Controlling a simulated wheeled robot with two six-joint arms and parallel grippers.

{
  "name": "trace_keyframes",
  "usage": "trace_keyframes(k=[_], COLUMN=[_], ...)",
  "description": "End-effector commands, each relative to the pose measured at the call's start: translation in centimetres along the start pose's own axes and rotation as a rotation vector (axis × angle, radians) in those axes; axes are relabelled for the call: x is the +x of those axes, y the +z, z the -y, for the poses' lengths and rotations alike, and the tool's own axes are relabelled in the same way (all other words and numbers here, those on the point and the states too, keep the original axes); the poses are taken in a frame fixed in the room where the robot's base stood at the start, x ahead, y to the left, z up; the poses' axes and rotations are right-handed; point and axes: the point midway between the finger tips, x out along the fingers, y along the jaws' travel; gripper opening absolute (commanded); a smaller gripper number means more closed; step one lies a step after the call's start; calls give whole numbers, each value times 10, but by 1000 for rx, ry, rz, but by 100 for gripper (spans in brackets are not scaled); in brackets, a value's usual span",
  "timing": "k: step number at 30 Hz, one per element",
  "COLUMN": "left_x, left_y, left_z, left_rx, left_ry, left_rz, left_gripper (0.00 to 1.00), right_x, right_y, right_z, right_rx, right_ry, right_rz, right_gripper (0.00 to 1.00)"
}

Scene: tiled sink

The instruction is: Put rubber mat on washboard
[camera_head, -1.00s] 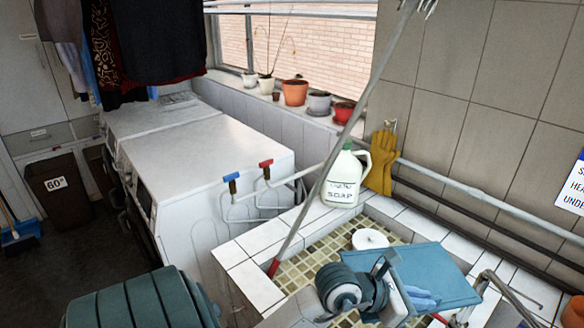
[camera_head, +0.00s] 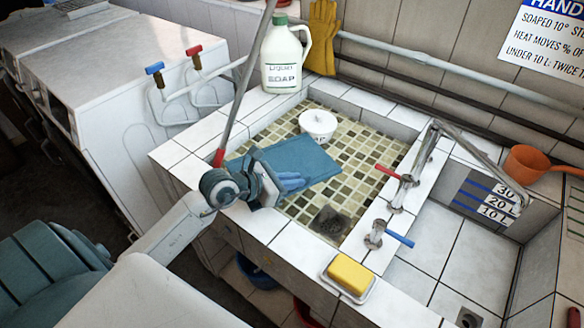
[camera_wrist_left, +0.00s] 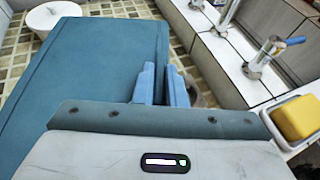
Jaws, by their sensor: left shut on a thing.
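The rubber mat, a flat blue sheet (camera_head: 300,158), is over the mosaic-floored left basin in the head view. It fills the left half of the left wrist view (camera_wrist_left: 85,85). My left gripper (camera_head: 290,182) is shut on the mat's near right edge; its blue fingers (camera_wrist_left: 155,84) show at that edge in the wrist view. The mat lies roughly level, and I cannot tell whether it touches the basin floor. I cannot make out a washboard in either view; the mat and arm hide part of the basin. My right gripper is not in view.
A white round tub (camera_head: 318,122) stands in the basin behind the mat. A liquid soap jug (camera_head: 285,62) and a grey pole (camera_head: 246,85) are at the back left. Taps (camera_head: 400,190) line the divider. Yellow soap (camera_head: 350,274) sits on the front rim.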

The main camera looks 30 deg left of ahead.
Motion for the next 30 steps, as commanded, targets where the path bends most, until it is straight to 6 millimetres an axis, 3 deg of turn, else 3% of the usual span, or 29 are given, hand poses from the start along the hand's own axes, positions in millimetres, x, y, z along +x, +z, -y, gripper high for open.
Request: trace_keyframes(k=[6, 15, 22, 30], left_x=[27, 43, 55, 56], left_y=[9, 12, -19, -23], left_z=[-46, -72, -70, -70], left_rx=[-1, -1, -2, 2], left_ry=[2, 1, 0, 0], left_rz=[2, 3, 1, 2], left_gripper=[0, 0, 0, 0], right_x=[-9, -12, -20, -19], right_y=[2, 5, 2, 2], right_z=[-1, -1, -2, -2], right_rx=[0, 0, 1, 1], right_ry=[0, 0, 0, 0], right_rz=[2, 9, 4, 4], right_gripper=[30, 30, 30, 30])
